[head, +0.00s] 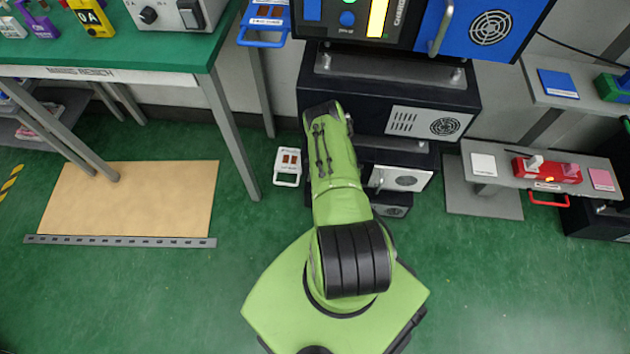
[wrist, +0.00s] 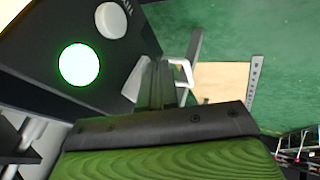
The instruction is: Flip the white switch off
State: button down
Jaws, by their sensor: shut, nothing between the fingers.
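My gripper (wrist: 157,70) is shut and empty in the wrist view, its fingers beside the face of a black box (wrist: 50,50). In the head view my arm hides it. A small white panel (head: 287,163) with two brown squares and a looped handle stands low, left of my arm. A white loop (wrist: 183,72), probably that handle, shows just right of my fingertips; contact is unclear. On the black box are a lit round white disc (wrist: 79,65) and a plain white round one (wrist: 111,19). A white lever (head: 535,162) stands on a red box at right. Which is the white switch is unclear.
A green-topped bench (head: 130,45) stands at left, with a tan board (head: 130,198) on the floor below. Stacked black cabinets (head: 395,98) stand ahead. The red box (head: 545,177) sits on a low grey shelf. Green floor is open on both sides of my base.

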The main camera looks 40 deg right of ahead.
jog(key=shift+w+d+f, duration=0.1)
jog(key=shift+d, duration=0.1)
dwell(0.3)
jog(key=shift+r+p, duration=0.85)
